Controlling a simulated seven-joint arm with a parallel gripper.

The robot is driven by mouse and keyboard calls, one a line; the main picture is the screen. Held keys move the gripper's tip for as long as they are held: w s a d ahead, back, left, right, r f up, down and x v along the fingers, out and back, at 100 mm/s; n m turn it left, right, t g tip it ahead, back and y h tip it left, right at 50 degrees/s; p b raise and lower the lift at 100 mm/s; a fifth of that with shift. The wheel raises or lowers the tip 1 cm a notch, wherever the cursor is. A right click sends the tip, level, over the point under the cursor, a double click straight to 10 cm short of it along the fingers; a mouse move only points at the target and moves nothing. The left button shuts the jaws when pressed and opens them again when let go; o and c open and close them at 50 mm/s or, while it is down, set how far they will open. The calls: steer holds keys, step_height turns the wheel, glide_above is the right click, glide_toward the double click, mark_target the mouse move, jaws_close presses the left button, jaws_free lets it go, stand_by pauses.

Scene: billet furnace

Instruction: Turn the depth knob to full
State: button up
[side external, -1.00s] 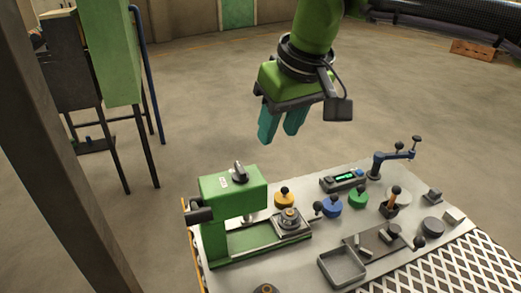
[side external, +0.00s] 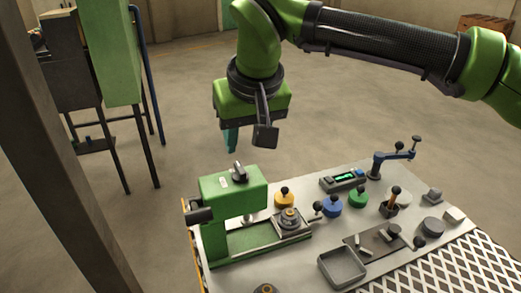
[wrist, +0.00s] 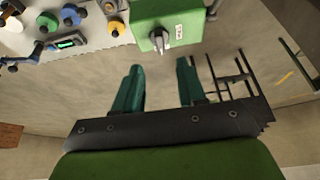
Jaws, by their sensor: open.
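A dark grey knob with a raised grip bar (side external: 239,173) sits on top of the green machine head (side external: 215,187), beside a small white label too small to read. In the wrist view the knob (wrist: 160,38) lies just beyond my fingertips, roughly in line with the gap between them. My gripper (side external: 231,140) hangs above the machine, fingers pointing down, apart from the knob. In the wrist view its two teal fingers (wrist: 158,66) are spread with nothing between them. The side view shows the fingers nearly in line, one mostly hiding the other.
Yellow (side external: 284,198), blue (side external: 331,205) and green (side external: 358,197) round knobs stand on the panel right of the machine. A display box (side external: 343,180), a blue crank (side external: 393,157) and a grey tray (side external: 342,268) share the panel. The air around my gripper is clear.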

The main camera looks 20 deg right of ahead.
mark_target(240, 168)
steer(key=x, duration=0.8)
steer(key=shift+w+f, duration=0.15)
steer(key=shift+f, duration=0.15)
jaws_close()
